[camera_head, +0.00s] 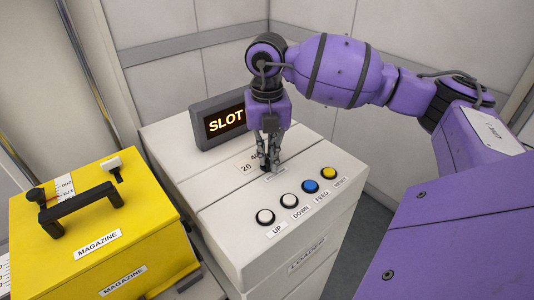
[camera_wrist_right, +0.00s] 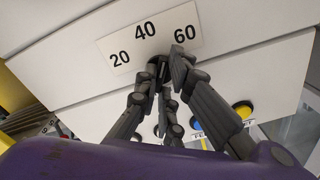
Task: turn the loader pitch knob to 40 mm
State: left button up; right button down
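The loader pitch knob (camera_wrist_right: 159,68) is a small dark knob on the white loader top, just below the scale plate (camera_wrist_right: 148,36) marked 20, 40 and 60. My right gripper (camera_head: 268,163) reaches down to it from above; the gripper also shows in the right wrist view (camera_wrist_right: 164,72). Its dark fingers come together around the knob, and they look shut on it. The fingers hide most of the knob, so I cannot read where it points. My left gripper is out of view.
A display reading SLOT (camera_head: 224,121) stands behind the knob on the loader (camera_head: 212,188). UP, DOWN, FEED and RESET buttons line the front; the blue FEED button (camera_head: 310,186) is among them. A yellow magazine (camera_head: 150,232) with a black handle stands at left. Walls close the back.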

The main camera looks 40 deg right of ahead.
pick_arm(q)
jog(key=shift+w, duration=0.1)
pick_arm(e)
jog(key=shift+n, duration=0.3)
jog(key=n, duration=0.4)
jog(key=shift+a+b, duration=0.1)
jog(key=shift+b, duration=0.3)
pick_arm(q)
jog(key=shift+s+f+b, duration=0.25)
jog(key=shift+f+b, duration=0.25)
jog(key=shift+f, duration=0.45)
pick_arm(e)
jog(key=shift+n, duration=2.6)
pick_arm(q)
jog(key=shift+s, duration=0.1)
pick_arm(e)
jog(key=c, duration=1.9)
grip_release()
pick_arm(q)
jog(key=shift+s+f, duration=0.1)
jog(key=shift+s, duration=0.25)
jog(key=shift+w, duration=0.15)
